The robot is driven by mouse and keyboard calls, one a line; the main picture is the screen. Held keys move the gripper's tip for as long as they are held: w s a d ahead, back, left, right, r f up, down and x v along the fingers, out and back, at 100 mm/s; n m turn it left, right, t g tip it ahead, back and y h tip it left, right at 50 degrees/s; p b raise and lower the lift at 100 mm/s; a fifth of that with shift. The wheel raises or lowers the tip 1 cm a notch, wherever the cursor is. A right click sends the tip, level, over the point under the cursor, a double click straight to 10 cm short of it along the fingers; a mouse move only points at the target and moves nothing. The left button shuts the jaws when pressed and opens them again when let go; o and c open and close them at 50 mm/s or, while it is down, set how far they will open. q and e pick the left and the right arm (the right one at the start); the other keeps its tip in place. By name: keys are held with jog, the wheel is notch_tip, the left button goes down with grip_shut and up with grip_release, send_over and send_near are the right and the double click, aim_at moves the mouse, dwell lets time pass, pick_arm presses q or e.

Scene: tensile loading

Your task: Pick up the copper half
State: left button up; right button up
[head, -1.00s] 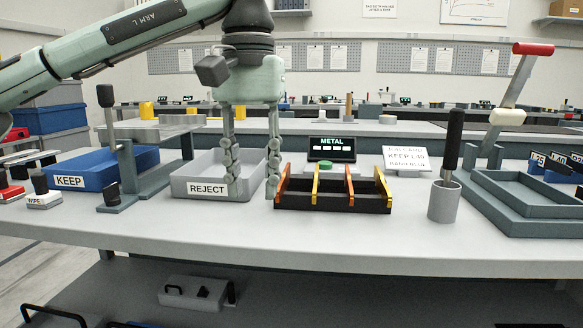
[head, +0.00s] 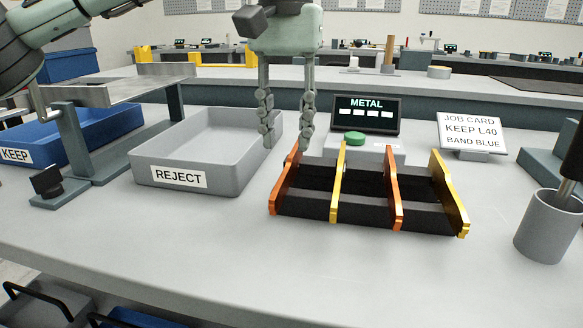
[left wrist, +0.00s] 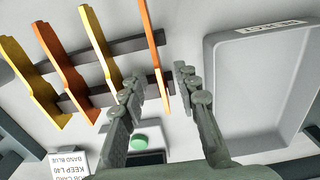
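A black rack (head: 365,219) on the bench holds upright plates, two copper-orange and two yellow. The leftmost copper half (head: 286,182) stands at the rack's left end, and the other copper half (head: 388,190) is third from the left. My left gripper (head: 287,145) is open and empty, pointing down near the back end of the leftmost copper half. In the left wrist view that copper half (left wrist: 151,45) lies between the two spread fingers, nearer the left one; contact cannot be told. My right gripper is not in view.
A grey REJECT tray (head: 165,150) stands just left of the rack. A small METAL display (head: 365,115) and a job card (head: 470,133) stand behind. A grey cup (head: 546,226) is at right, a blue KEEP tray (head: 50,137) at far left. The front bench is clear.

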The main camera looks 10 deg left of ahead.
aim_at(291, 157)
pick_arm(q)
jog(key=f, duration=0.5)
jog(key=shift+w+d, duration=0.2)
grip_shut()
jog(key=shift+r, duration=0.15)
